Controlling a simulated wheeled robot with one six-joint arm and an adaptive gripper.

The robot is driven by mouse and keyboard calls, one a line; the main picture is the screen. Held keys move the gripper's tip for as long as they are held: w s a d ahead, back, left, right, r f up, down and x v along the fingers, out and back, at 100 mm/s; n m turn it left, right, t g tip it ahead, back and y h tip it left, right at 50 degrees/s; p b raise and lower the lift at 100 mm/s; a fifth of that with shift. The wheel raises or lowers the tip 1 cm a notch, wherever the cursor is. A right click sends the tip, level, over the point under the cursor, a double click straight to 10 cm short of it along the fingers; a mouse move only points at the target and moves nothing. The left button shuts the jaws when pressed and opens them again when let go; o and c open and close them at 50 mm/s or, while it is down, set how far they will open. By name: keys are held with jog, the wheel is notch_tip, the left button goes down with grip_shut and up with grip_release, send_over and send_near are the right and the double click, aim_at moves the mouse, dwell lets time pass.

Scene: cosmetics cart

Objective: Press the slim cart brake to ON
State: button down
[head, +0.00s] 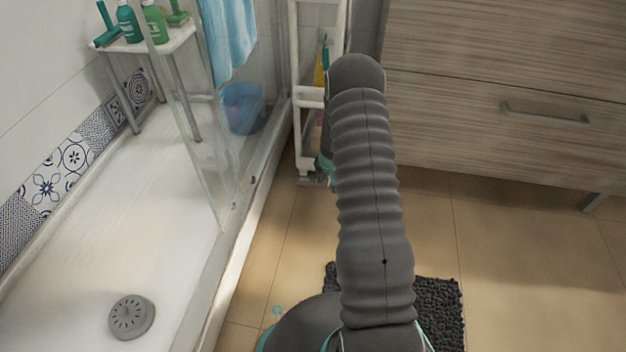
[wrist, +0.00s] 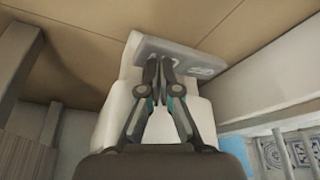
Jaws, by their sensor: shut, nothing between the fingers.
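The slim white cart (head: 306,97) stands between the shower and the wooden cabinet, partly hidden by my arm. Its grey brake pedal (head: 306,181) is low by the floor in the head view. In the wrist view the pedal (wrist: 203,63) is a flat grey bar with faint markings that I cannot read, at the end of the white cart body (wrist: 115,118). My gripper (wrist: 159,68) is shut and empty, with its fingertips over the pedal. I cannot tell if they touch it. In the head view the gripper is mostly hidden behind my arm.
The glass shower screen and tray rim (head: 250,200) are close on the left. The wooden cabinet (head: 480,90) is close on the right. A dark mat (head: 440,305) lies on the tiled floor (head: 520,260), which is otherwise clear. A blue bucket (head: 242,107) shows behind the glass.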

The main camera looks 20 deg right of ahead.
jog(key=shift+f, duration=0.3)
jog(key=shift+r+p, duration=2.6)
jog(key=shift+r, duration=0.95)
